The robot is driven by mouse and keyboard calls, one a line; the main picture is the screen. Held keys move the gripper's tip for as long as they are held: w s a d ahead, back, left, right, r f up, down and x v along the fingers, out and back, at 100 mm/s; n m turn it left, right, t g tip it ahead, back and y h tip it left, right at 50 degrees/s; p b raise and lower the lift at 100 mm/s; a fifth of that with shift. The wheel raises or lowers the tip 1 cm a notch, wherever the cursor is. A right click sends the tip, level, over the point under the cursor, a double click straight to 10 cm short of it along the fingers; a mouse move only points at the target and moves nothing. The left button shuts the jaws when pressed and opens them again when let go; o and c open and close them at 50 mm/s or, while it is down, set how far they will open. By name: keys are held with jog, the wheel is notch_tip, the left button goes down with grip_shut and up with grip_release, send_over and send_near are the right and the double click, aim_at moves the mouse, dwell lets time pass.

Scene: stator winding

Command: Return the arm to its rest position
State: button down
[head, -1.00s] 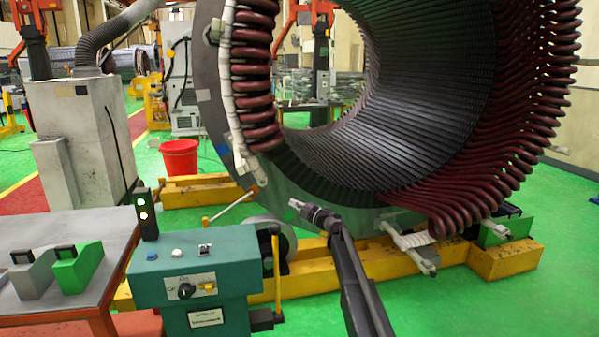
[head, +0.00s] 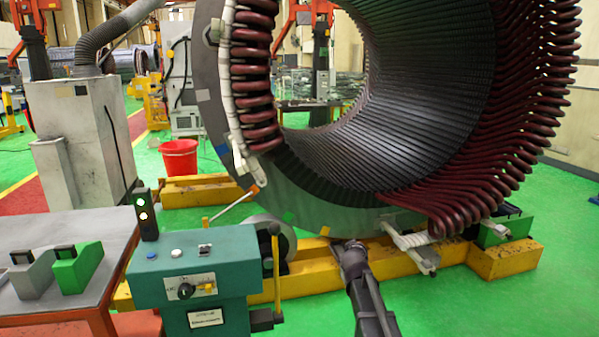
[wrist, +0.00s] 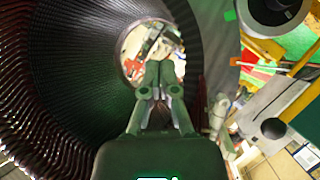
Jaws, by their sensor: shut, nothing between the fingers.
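My arm (head: 368,295) rises from the bottom of the head view, dark grey, in front of the yellow stator base. Its far end points away from the head camera, and the fingers cannot be made out there. In the wrist view my gripper (wrist: 158,75) is shut and empty, its two fingers side by side. Behind the fingers is the dark bore of the large stator (head: 425,90), which also fills the left of the wrist view (wrist: 60,70). Nothing is seen touching the gripper.
A teal control box (head: 190,265) with knobs and a lever stands left of my arm. A grey table (head: 110,235) holds a grey and a green block. A yellow beam (head: 420,262) runs under the stator. Green floor (head: 470,310) is open at the right front.

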jog(key=s+a+f+m+g+y, duration=0.15)
jog(key=s+f+g, duration=0.3)
jog(key=s, duration=0.75)
jog(key=s+f+m+g+y, duration=0.15)
jog(key=s+f+g, duration=0.3)
jog(key=s, duration=0.65)
jog(key=s+a+f+m+g+y, duration=0.1)
jog(key=s+f+m+g, duration=0.3)
jog(key=s, duration=0.8)
notch_tip(320, 180, up, 15)
jog(key=n+p, duration=0.2)
jog(key=p, duration=1.2)
jog(key=shift+w+a+g, duration=0.15)
jog(key=shift+w+g, duration=0.05)
jog(key=shift+g, duration=0.1)
